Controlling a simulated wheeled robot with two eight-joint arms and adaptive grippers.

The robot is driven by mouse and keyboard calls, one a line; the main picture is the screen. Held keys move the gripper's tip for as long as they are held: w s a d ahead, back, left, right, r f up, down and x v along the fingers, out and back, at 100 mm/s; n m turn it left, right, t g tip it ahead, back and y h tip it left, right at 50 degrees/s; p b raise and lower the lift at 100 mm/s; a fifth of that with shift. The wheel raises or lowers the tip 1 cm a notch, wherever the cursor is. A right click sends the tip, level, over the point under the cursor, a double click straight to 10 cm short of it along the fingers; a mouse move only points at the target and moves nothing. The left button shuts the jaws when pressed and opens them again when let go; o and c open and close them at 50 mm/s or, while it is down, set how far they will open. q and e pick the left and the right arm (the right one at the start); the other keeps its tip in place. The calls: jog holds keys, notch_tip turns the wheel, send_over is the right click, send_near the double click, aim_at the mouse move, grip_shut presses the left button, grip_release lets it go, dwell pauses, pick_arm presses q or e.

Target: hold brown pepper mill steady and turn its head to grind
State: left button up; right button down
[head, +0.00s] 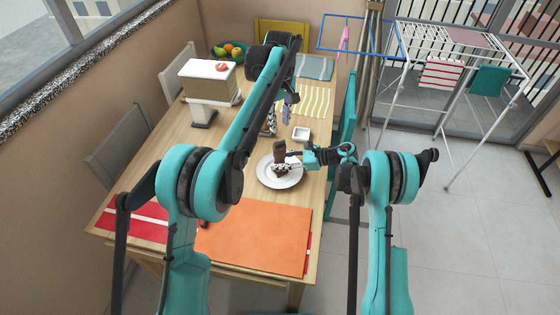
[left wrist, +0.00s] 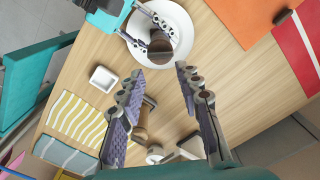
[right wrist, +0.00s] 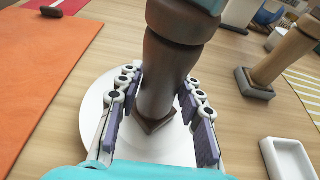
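The brown pepper mill (head: 279,148) is upright over a white plate (head: 266,176); its dark base shows against the plate in the right wrist view (right wrist: 157,120). My right gripper (head: 288,167) is shut on the mill's lower body, one finger on each side. The mill's round head (left wrist: 160,46) shows from above in the left wrist view. My left gripper (head: 288,98) is open and empty, farther back and higher. Its fingers (left wrist: 162,72) point toward the mill's head, apart from it. Whether the base presses on the plate is unclear.
A lighter wooden mill (right wrist: 283,58) with a dark base stands close by. A white square dish (head: 301,134) sits behind the plate. A fruit bowl (head: 228,52) stands at the back.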

aim_at(280, 142)
pick_arm(q)
jog(key=o, duration=0.6)
jog(key=shift+r+n, duration=0.7)
jog(key=shift+r, duration=0.25)
jog(key=shift+o, duration=0.2)
notch_tip(280, 142, down, 12)
jog(key=shift+r, duration=0.1)
jog(key=c, duration=1.2)
